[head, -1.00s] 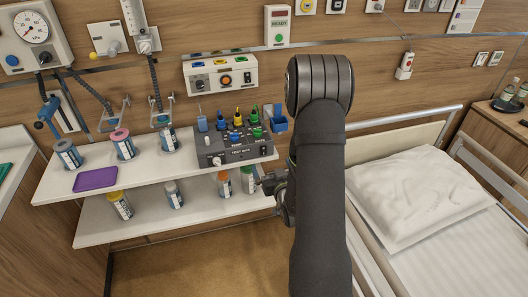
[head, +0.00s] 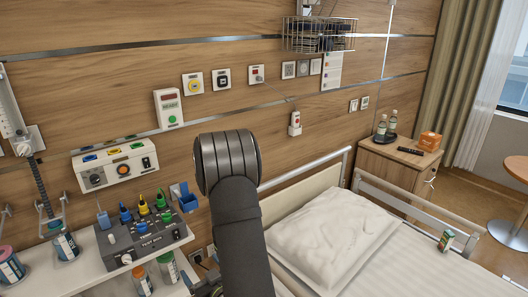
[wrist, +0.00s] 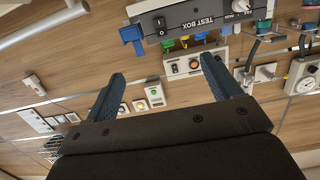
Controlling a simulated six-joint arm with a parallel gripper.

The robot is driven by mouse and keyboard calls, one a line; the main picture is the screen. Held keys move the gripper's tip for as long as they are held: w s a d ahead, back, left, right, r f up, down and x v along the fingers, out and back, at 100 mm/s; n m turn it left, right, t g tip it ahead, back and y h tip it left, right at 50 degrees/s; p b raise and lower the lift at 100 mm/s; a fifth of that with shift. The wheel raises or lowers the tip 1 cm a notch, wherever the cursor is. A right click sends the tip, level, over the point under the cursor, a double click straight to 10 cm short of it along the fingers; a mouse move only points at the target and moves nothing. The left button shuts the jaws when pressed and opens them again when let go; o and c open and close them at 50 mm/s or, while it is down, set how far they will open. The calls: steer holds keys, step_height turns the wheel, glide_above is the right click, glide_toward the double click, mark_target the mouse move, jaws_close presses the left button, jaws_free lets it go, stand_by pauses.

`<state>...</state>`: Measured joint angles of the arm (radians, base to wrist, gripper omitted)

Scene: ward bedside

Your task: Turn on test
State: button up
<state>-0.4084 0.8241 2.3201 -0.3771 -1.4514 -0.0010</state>
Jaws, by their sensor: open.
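The grey test box (head: 145,241), labelled TEST BOX, stands on the upper white shelf, with blue, yellow and green plugs on top. A black rocker switch (head: 177,234) is at the right of its front, a pale knob (head: 127,259) at the left. In the wrist view the test box (wrist: 195,22) appears upside down at the top, its rocker switch (wrist: 158,22) facing me. My gripper (wrist: 162,70) is open and empty, with its fingers apart and short of the box. In the head view my arm mostly hides the gripper.
A wall panel (head: 115,166) with an orange button and a READY unit (head: 168,108) with a green button are above the shelf. Bottles (head: 64,245) stand beside the box and below. A blue holder (head: 186,198) is right of it. The bed (head: 335,240) lies to the right.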

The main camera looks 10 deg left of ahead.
steer(key=c, duration=0.7)
steer(key=shift+w+a+n, duration=0.15)
steer(key=shift+w+n, duration=0.1)
steer(key=shift+n, duration=0.05)
steer(key=c, duration=0.4)
steer(key=w+n+y, duration=0.1)
steer(key=a+n+g+y, duration=0.1)
steer(key=shift+w+a+r+n, duration=0.1)
steer(key=shift+w+r+n, duration=0.1)
steer(key=shift+w+n, duration=0.2)
jaws_close()
steer(key=w+d+f+n+g+y, duration=0.1)
steer(key=w+n+g, duration=0.3)
steer(key=n, duration=0.7)
steer(key=w+d+f+n+g+y, duration=0.1)
steer(key=w+n+g, duration=0.3)
steer(key=n, duration=0.7)
steer(key=shift+d+f+n+g+y, duration=0.3)
steer(key=shift+d+g+y, duration=0.4)
steer(key=shift+g, duration=0.7)
